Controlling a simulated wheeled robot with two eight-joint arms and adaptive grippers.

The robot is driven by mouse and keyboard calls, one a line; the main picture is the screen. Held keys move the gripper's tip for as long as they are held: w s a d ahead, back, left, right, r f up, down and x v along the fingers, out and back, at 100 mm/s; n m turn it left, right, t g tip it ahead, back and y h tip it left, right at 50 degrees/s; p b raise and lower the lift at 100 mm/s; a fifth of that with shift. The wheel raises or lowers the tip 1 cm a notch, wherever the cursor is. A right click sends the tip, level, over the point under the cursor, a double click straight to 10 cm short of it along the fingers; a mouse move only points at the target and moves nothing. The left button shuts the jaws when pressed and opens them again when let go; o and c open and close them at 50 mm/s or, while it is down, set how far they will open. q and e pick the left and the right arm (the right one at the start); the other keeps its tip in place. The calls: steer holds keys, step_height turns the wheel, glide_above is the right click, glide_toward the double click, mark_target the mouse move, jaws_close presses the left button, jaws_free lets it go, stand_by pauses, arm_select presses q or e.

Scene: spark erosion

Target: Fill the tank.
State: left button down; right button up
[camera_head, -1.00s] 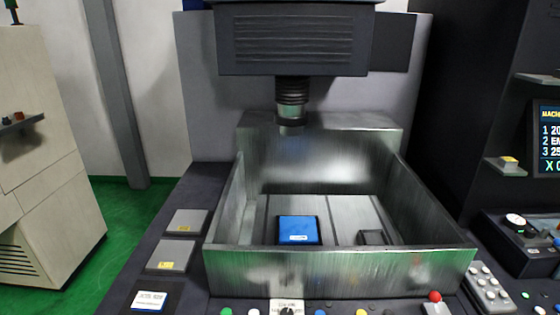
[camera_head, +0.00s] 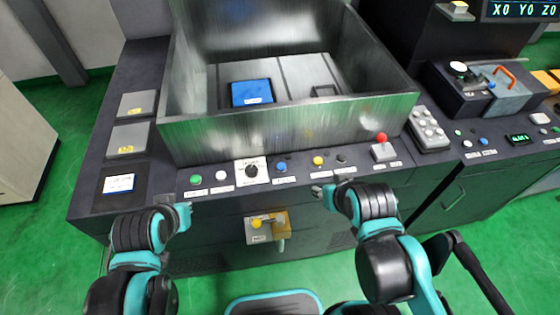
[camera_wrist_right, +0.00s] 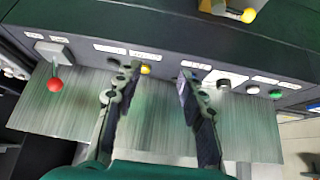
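The tank (camera_head: 290,128) is an open grey metal box, with no liquid visible inside. A blue block (camera_head: 250,93) lies on its floor. Along the panel below the tank are a green button (camera_head: 196,180), a white button (camera_head: 221,175), a black knob (camera_head: 251,171) on a white plate, a blue button (camera_head: 281,167), a yellow button (camera_head: 318,160) and a red-ball lever (camera_head: 382,139). My right gripper (camera_head: 318,192) is open and empty just in front of the panel. In the right wrist view its fingers (camera_wrist_right: 158,76) flank the yellow button (camera_wrist_right: 145,70). My left gripper (camera_head: 184,212) hangs below the green button; its opening is unclear.
A yellow-handled valve (camera_head: 262,224) protrudes from the cabinet front between my arms. A grey keypad (camera_head: 428,130) and a side console (camera_head: 480,90) are at the right. Two grey plates (camera_head: 128,138) lie left of the tank. Green floor is open at left.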

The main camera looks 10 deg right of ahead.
stand_by(0.4)
jaws_close()
stand_by(1.1)
